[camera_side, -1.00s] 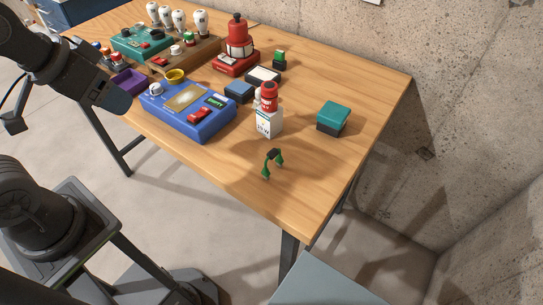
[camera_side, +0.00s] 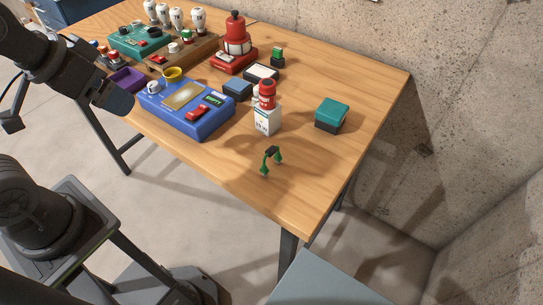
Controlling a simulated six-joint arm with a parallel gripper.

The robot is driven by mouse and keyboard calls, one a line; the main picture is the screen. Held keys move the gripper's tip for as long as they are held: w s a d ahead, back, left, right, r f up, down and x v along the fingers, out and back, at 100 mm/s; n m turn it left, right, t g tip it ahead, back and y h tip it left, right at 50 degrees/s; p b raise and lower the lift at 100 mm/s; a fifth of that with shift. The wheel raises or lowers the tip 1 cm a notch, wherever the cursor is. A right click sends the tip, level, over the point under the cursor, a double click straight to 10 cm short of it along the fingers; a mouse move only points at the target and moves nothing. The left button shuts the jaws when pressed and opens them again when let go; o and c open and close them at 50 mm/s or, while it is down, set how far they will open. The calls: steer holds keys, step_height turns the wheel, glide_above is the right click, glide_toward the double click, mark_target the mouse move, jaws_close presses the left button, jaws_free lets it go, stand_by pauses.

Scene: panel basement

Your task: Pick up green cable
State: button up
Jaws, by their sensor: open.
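The green cable (camera_side: 265,168) stands on the wooden table near its front right edge. It is a short arch with a dark middle piece on top and two green ends pointing down. My gripper (camera_side: 122,104) is at the left of the picture, above the table's left edge by the blue device. It is well apart from the cable. Its fingers are small and dark here, and nothing shows between them.
A blue device (camera_side: 222,128) and a white box (camera_side: 267,124) with a red top stand behind the cable. A teal-topped block (camera_side: 332,113) is to the right. A red machine (camera_side: 235,58) stands farther back. The wooden table (camera_side: 300,195) is bare around the cable.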

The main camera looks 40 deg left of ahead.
steer(key=w+d+r+m+g, duration=0.2)
steer(key=w+d+r+m, duration=0.15)
steer(key=w+m, duration=0.25)
steer(key=m+g+y, duration=0.3)
steer(key=m+y, duration=0.2)
steer(key=m, duration=0.8)
glide_above(272, 149)
steer(key=d, duration=0.4)
step_height(272, 149, down, 10)
steer(key=x, duration=0.8)
steer(key=shift+s, duration=0.2)
steer(key=shift+h, duration=0.3)
steer(key=shift+d+x, duration=0.15)
steer(key=shift+x, duration=1.25)
steer(key=shift+d+x, duration=0.15)
steer(key=shift+x, duration=1.2)
steer(key=shift+s+f, duration=0.1)
steer(key=c, duration=1)
